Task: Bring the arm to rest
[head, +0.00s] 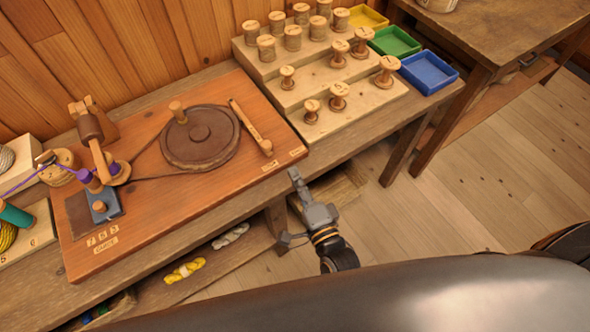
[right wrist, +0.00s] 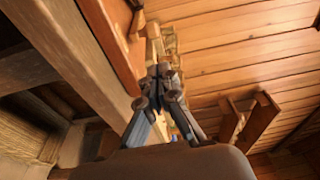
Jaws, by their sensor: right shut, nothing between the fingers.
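My right gripper (head: 298,183) is in front of the bench's front edge in the head view, apart from the bench things. It is shut and empty. In the right wrist view its fingers (right wrist: 163,72) meet, with the bench edge to the left and the plank wall behind. My left gripper is not in view. The winding board (head: 200,190) lies on the bench (head: 355,150) with a brown wheel (head: 199,138), a cord and a small winder (head: 97,160) with purple thread. A stepped wooden rack (head: 335,90) holds several turned spools.
Yellow (head: 368,18), green (head: 395,41) and blue (head: 429,72) trays stand right of the rack. A second table (head: 500,35) is at the upper right. Yarn skeins (head: 185,270) lie on the shelf below the bench.

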